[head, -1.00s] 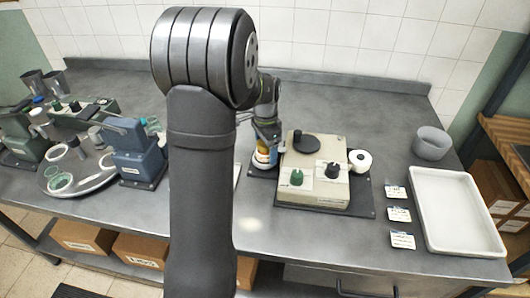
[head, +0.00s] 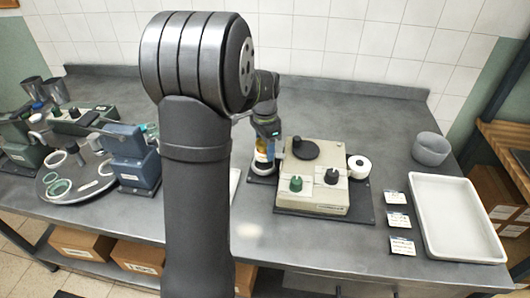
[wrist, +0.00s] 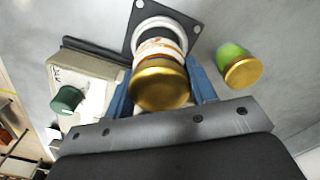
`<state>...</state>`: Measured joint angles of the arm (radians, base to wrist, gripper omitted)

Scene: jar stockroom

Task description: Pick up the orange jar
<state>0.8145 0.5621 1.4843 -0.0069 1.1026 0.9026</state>
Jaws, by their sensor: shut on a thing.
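The orange jar (wrist: 160,85) has a gold lid and a pale label with orange bands. In the wrist view it stands between my gripper's blue fingers (wrist: 160,92), which are shut on it. In the head view the jar (head: 263,150) shows partly below my gripper (head: 266,138), over a white round seat (head: 262,168) on a dark plate. The seat shows below the jar, which looks raised a little above it. A green jar with a gold lid (wrist: 238,64) is apart from the fingers, to the right in the wrist view.
A beige machine (head: 325,190) with green and black knobs stands just right of the jar. A white roll (head: 359,166), several labels (head: 398,220), a white tray (head: 455,220) and a grey bowl (head: 431,148) are further right. Blue and green devices (head: 130,150) and a round tray (head: 70,190) stand left.

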